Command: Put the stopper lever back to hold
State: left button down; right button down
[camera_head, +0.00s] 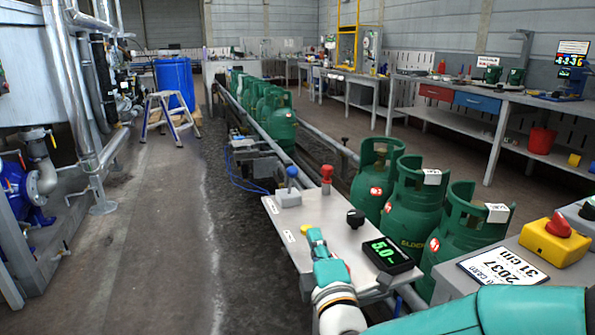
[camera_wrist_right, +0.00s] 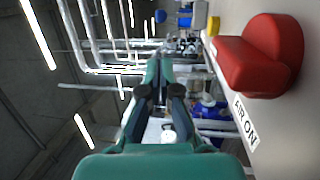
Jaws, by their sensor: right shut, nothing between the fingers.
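My right gripper (camera_head: 316,242) reaches over the pale control plate (camera_head: 338,240) from the front in the head view. In the right wrist view its fingers (camera_wrist_right: 160,64) are together with nothing between them. A lever with a blue knob (camera_head: 291,172) and one with a red knob (camera_head: 327,172) stand upright at the far end of the plate, apart from the gripper. I cannot tell which is the stopper lever. A red handle (camera_wrist_right: 262,55) is large beside an "AIR ON" label (camera_wrist_right: 245,122) in the wrist view. My left gripper is not in view.
A black knob (camera_head: 355,218) and a "5.0" display (camera_head: 388,254) sit on the plate. Green cylinders (camera_head: 413,207) stand close along its right side. A yellow box with a red knob (camera_head: 553,246) is farther right.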

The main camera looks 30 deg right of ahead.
aim_at(293, 175)
jog(key=shift+r+p+x, duration=0.25)
jog(key=shift+p+x, duration=0.75)
jog(key=shift+p, duration=2.8)
jog(key=x, duration=1.8)
jog(key=shift+w+a+f+p, duration=0.1)
jog(key=shift+a+f+p, duration=0.05)
jog(key=shift+f+p, duration=0.2)
